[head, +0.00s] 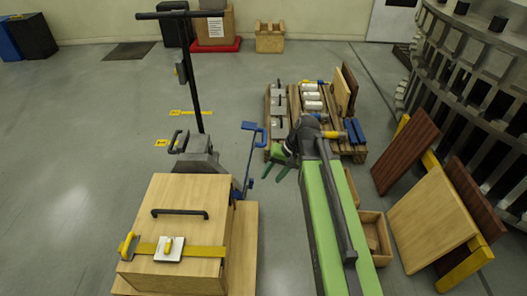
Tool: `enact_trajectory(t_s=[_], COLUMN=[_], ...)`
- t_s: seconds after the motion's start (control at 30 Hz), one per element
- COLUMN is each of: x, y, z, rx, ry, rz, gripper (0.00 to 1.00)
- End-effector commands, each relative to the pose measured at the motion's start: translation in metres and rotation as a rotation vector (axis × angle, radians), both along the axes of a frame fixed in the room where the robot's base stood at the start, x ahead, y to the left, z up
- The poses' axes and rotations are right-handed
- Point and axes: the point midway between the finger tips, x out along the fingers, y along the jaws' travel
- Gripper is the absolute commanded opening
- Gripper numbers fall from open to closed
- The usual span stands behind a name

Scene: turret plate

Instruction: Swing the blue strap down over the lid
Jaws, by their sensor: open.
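The wooden box with its flat lid (185,200) stands at the lower left and has a black bar handle (180,213). The blue strap (249,160) stands raised at the box's far right corner, with a looped end at its top, clear of the lid. A yellow strap (208,251) lies across the lid's near part. My gripper (280,163) is open, beyond the box and right of the blue strap. It appears empty and apart from the strap. My green arm partly hides the view behind it.
A pallet (274,118) with grey blocks and white cylinders lies beyond my gripper. Wooden boards (430,225) lean at the right beside a large dark toothed structure (470,60). A black post (190,75) rises behind the box. Floor at the left is clear.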

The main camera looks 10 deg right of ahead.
Motion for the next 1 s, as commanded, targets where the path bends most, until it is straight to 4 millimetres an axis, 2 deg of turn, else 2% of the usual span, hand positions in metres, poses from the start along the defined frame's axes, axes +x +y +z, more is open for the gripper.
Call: enact_trajectory(t_s=[0.03,0.1,0.27,0.4,0.6,0.7,0.87,1.0], x=[0.019,0.041,0.088,0.121,0.141,0.143,0.143,0.150], y=[-0.005,-0.010,-0.041,-0.086,-0.144,-0.157,-0.160,-0.149], z=[-0.039,-0.051,-0.065,-0.063,-0.046,-0.038,-0.032,-0.032], rx=[0.088,0.223,0.527,0.774,1.003,1.051,1.068,1.067], ry=[-0.018,-0.051,-0.150,-0.254,-0.371,-0.398,-0.407,-0.404], rz=[-0.038,-0.088,-0.201,-0.289,-0.362,-0.375,-0.379,-0.377], gripper=[0.41,0.41,0.41,0.41,0.41,0.41,0.41,0.41])
